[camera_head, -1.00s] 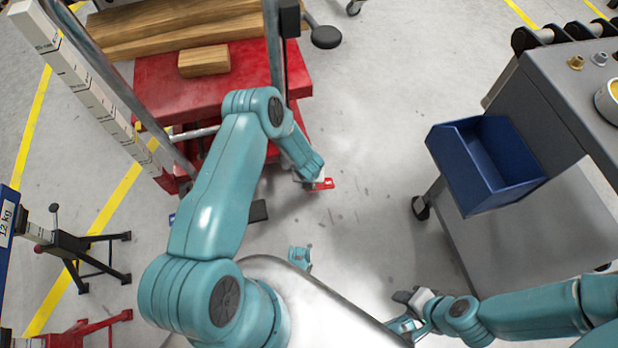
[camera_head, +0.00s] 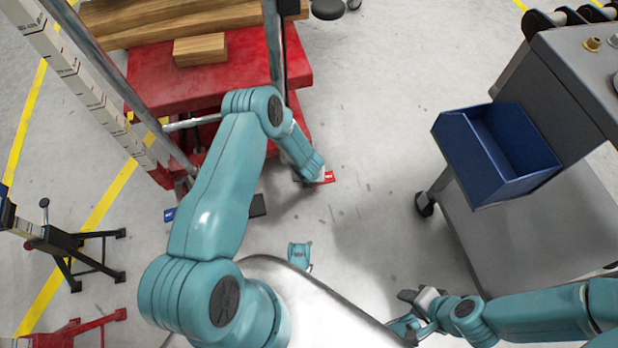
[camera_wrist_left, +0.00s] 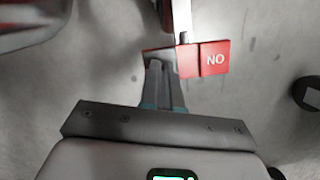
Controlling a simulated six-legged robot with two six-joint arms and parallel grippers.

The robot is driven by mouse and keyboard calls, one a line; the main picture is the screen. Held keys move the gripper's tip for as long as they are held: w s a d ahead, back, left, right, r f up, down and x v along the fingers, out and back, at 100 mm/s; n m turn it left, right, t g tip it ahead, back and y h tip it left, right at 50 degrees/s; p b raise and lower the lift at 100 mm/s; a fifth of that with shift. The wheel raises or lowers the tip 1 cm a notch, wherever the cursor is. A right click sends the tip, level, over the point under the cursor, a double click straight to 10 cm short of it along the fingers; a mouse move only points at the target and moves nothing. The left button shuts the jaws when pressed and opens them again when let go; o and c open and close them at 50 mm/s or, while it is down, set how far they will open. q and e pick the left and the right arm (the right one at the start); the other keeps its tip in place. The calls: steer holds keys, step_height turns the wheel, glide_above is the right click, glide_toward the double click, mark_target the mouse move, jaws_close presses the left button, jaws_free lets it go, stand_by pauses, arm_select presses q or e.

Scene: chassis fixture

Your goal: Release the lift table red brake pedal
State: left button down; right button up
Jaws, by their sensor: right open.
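The red brake pedal (camera_head: 328,177) sticks out low beside the lift table (camera_head: 150,85), just past the end of my left arm. In the left wrist view the pedal (camera_wrist_left: 215,58) is a red plate marked "NO" on a metal bar. My left gripper (camera_wrist_left: 165,68) has its fingers together, their tips at the lower edge of the pedal's left part; I cannot tell whether they touch. In the head view the arm's wrist mostly hides these fingers. My right gripper (camera_head: 402,309) is open and empty, low at the right, away from the pedal.
A blue pedal (camera_head: 169,214) shows left of my left arm. Wooden boards (camera_head: 175,35) and a wooden block (camera_head: 200,49) lie on the lift table. A grey cart with a blue bin (camera_head: 497,155) stands at the right. The floor between cart and table is clear.

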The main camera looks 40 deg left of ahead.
arm_select(q)
steer(key=shift+p, duration=0.3)
step_height(320, 180, up, 7)
steer(key=p, duration=0.3)
steer(key=shift+f+p, duration=0.15)
steer(key=shift+p, duration=0.2)
steer(key=shift+s+d, duration=0.1)
